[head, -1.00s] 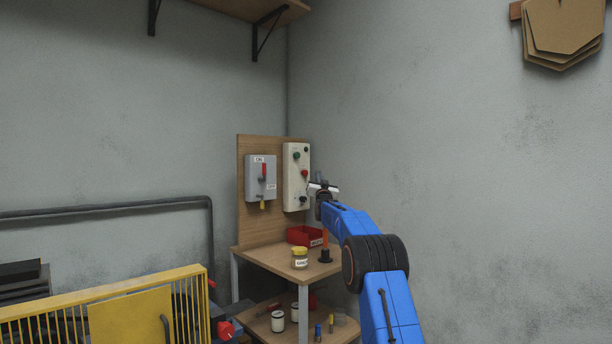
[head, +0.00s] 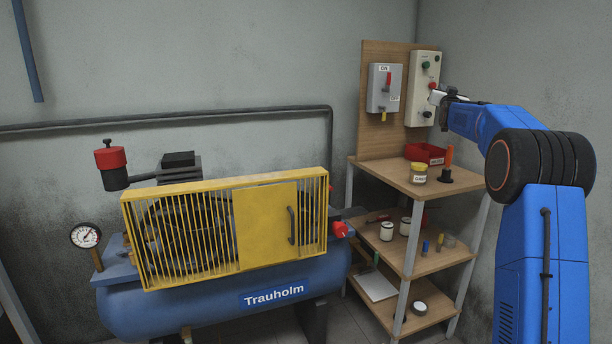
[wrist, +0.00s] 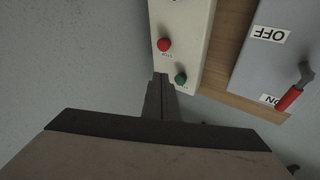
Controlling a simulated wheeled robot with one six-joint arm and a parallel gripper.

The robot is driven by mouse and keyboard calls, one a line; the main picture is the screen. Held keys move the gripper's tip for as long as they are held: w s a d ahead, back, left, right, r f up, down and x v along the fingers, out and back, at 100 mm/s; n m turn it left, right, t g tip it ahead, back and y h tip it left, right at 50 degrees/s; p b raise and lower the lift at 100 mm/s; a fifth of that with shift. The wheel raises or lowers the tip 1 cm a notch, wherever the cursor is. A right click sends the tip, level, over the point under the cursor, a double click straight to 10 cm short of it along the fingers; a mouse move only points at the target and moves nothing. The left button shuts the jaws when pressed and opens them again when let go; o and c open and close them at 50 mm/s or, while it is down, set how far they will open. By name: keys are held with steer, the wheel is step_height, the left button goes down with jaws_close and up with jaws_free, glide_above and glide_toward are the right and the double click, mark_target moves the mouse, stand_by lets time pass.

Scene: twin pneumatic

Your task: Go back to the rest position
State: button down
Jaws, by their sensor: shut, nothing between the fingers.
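My gripper (head: 438,97) is at the end of my blue arm, in front of the lower part of the pale control box (head: 423,62) in the head view. In the wrist view its dark fingers (wrist: 160,90) are together with nothing between them. Their tips show close to the box's face, beside the red button (wrist: 164,45) and the green button (wrist: 181,79). I cannot tell whether the fingers touch the box.
A grey switch box (head: 384,88) with a red lever is left of the control box. Below stands a wooden shelf (head: 400,176) with a red bin, a jar and an orange-handled tool. A blue compressor (head: 215,292) with a yellow guard (head: 268,222) fills the left.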

steer(key=s+a+f+n+g+y, duration=0.1)
steer(key=s+a+f+g, duration=0.35)
steer(key=s, duration=0.65)
steer(key=s+a+f+n+g+y, duration=0.15)
steer(key=s+a+f, duration=0.45)
steer(key=s, duration=0.6)
steer(key=s+a+f+g+y, duration=0.25)
steer(key=s+a, duration=0.45)
steer(key=s, duration=0.4)
steer(key=s+a+f+n+g, duration=0.1)
steer(key=s+a+f+g, duration=0.1)
steer(key=s+f, duration=0.7)
steer(key=s+a+f+g, duration=0.2)
steer(key=s+f, duration=0.8)
steer(key=s, duration=0.9)
steer(key=s+a+f+n+g, duration=0.1)
steer(key=s+a+f+g, duration=0.2)
steer(key=s+f, duration=0.6)
steer(key=s+a, duration=0.1)
steer(key=s, duration=0.5)
steer(key=shift+f+n, duration=0.35)
steer(key=shift+f, duration=0.05)
